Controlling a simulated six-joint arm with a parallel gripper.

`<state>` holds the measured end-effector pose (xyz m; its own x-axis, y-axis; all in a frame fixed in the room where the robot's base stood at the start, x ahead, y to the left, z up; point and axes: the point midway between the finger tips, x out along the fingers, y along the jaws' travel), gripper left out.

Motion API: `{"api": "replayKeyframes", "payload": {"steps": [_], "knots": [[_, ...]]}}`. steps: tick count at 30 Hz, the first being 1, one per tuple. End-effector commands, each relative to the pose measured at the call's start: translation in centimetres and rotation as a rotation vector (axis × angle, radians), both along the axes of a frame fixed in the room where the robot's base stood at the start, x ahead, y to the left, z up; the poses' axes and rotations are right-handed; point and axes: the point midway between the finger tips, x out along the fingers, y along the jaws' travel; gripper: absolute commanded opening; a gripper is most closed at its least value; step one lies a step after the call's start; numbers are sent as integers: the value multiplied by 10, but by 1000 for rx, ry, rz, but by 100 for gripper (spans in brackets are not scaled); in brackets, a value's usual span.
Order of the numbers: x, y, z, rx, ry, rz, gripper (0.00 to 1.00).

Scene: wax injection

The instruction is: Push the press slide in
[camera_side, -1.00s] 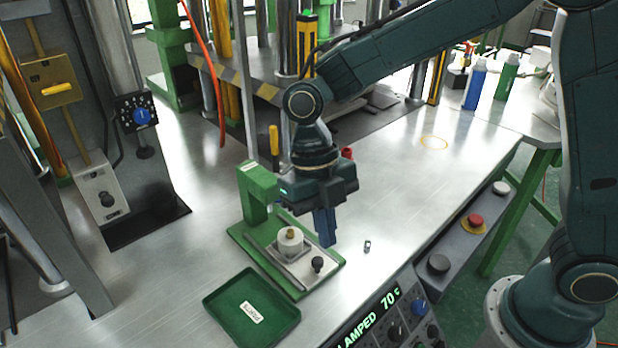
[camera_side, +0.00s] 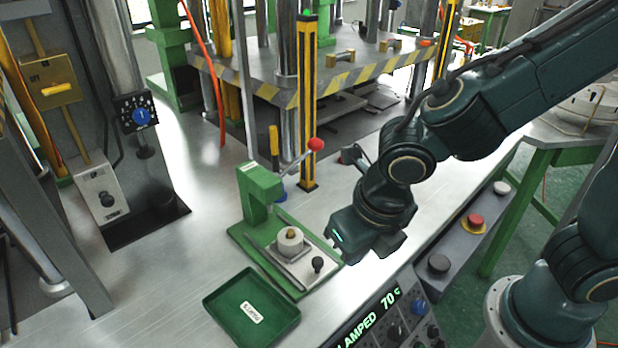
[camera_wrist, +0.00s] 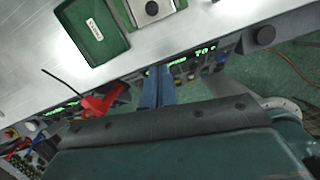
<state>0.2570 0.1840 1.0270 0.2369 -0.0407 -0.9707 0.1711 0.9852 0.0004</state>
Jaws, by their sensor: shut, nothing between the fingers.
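The small green press (camera_side: 257,197) stands on the bench with its red-knobbed lever (camera_side: 315,145) raised. Its metal slide (camera_side: 300,272) sticks out toward the front right of the green base, with a black knob (camera_side: 318,264) at its outer end. My gripper's blue fingers (camera_wrist: 158,72) are together and empty in the wrist view. In the side view the gripper body is right of the slide, apart from the knob, and hides its fingers. The knob also shows in the wrist view (camera_wrist: 152,8).
A green tray (camera_side: 215,297) lies in front of the press; its rim also shows in the wrist view (camera_wrist: 100,62). A control panel (camera_side: 395,318) and a button box (camera_side: 439,262) line the bench's front edge. A striped post (camera_side: 307,100) stands behind.

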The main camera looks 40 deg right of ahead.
Motion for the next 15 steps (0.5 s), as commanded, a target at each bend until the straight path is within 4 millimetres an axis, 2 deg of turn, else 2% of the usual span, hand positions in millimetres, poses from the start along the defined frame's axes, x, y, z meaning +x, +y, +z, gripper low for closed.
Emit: {"api": "replayKeyframes", "payload": {"steps": [8, 15], "knots": [[4, -1, -16, -3, 4, -2, 0], [10, -2, -42, -3, 6, -2, 0]]}}
